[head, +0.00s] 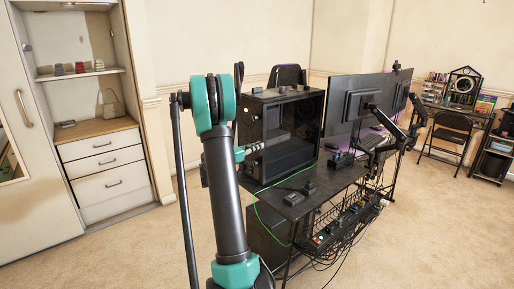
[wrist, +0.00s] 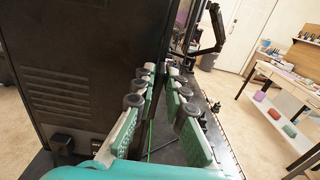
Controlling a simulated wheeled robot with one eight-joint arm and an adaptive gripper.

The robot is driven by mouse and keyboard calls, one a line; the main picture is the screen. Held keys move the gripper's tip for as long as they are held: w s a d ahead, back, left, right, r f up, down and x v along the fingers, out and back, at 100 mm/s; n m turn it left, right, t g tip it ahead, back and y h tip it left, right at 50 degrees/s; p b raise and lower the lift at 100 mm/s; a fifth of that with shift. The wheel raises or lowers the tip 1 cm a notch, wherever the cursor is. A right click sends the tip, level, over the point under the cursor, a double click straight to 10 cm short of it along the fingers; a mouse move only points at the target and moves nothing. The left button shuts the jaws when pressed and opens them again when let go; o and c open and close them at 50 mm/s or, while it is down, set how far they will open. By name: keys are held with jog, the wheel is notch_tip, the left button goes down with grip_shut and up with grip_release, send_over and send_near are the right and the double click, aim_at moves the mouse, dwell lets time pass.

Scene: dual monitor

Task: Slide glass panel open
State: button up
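A black computer case (head: 295,117) stands upright on the dark desk. Its large side is a dark, see-through glass panel (head: 290,150), with inner parts dimly visible behind it. My gripper (head: 260,146) is at the case's left edge in the head view, partly hidden by my arm. In the wrist view the case's vented face (wrist: 75,75) fills the left. My gripper (wrist: 161,72) is open there, its two green-padded fingers apart with a gap between them. The case's upright edge lies at the fingertips; I cannot tell whether they touch it.
Monitors (head: 352,103) on arms stand right of the case. Small black items (head: 300,194) lie on the desk (head: 325,183), with cables hanging below. A green cable (head: 285,181) runs beside the case. Open carpet (head: 410,235) lies at right; a white cabinet (head: 105,170) stands at left.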

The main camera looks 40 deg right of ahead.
grip_shut()
jog(key=s+a, duration=0.1)
jog(key=a, duration=2.1)
jog(key=shift+s+a, duration=0.35)
jog(key=shift+s, duration=0.05)
jog(key=o, duration=0.5)
grip_release()
jog(key=shift+a, duration=0.1)
